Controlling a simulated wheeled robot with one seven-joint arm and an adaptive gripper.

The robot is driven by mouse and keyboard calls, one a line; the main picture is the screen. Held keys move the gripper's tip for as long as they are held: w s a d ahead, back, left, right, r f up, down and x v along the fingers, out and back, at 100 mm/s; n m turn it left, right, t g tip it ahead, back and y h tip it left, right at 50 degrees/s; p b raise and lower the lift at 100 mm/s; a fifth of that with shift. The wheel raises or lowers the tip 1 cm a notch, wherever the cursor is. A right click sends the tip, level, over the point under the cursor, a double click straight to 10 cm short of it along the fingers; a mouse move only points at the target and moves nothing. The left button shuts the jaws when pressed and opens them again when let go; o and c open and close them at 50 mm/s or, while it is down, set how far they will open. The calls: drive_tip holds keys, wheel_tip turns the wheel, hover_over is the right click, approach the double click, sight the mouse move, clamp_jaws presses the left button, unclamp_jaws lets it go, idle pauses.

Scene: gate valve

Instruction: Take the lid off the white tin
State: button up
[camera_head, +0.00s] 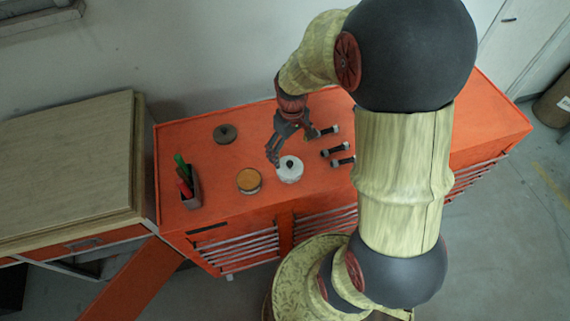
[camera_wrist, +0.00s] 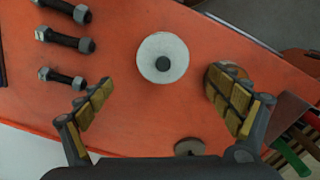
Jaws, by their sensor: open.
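The white tin (camera_head: 289,173) stands on the orange bench top, with its white lid and dark round knob (camera_head: 289,163) on it. In the wrist view the lid (camera_wrist: 152,47) and knob (camera_wrist: 162,63) show from above, ahead of and between the fingers. My gripper (camera_head: 288,150) is open and empty, just behind and above the tin in the head view. In the wrist view its two padded fingers (camera_wrist: 168,104) are spread wide. I see no contact between the fingers and the tin.
A tin with an orange-brown top (camera_head: 249,181) stands left of the white tin. A dark disc (camera_head: 225,133) lies behind it. A holder (camera_head: 190,190) with coloured pens is at the left. Several bolts (camera_head: 335,149) lie to the right. The bench front is clear.

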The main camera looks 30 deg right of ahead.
sight(289, 161)
drive_tip(key=shift+w+a+f, duration=0.1)
drive_tip(key=shift+w+f, duration=0.05)
drive_tip(key=shift+f, duration=0.4)
drive_tip(key=shift+w+a+f, duration=0.1)
drive_tip(key=shift+f, duration=0.45)
drive_tip(key=shift+s+f, duration=0.2)
drive_tip(key=shift+f, duration=2.4)
drive_tip(key=shift+c, duration=0.3)
drive_tip(key=c, duration=1.1)
